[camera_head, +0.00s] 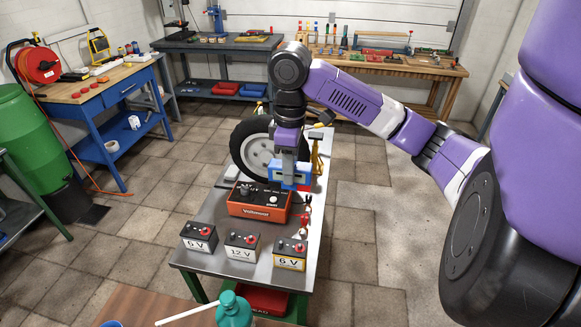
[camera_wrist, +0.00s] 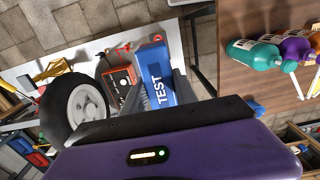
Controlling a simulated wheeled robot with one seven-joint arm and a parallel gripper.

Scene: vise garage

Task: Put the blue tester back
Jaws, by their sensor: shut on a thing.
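The blue tester (camera_head: 277,170) is in my gripper (camera_head: 289,158), which is shut on it above the metal-topped table (camera_head: 214,212). In the wrist view the tester (camera_wrist: 153,62) sits between the two grey fingers, with the word TEST on its blue face. In the head view it is just behind the orange charger box (camera_head: 258,207). I cannot tell whether it touches anything below. The charger box also shows in the wrist view (camera_wrist: 121,75), beside the tester.
A 6 V battery (camera_head: 198,238), a 12 V battery (camera_head: 241,246) and a yellow-edged 6 V battery (camera_head: 290,255) stand along the table's near end. A wheel (camera_head: 252,160) stands behind the charger. Bottles (camera_wrist: 262,57) stand on a brown surface (camera_wrist: 242,20).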

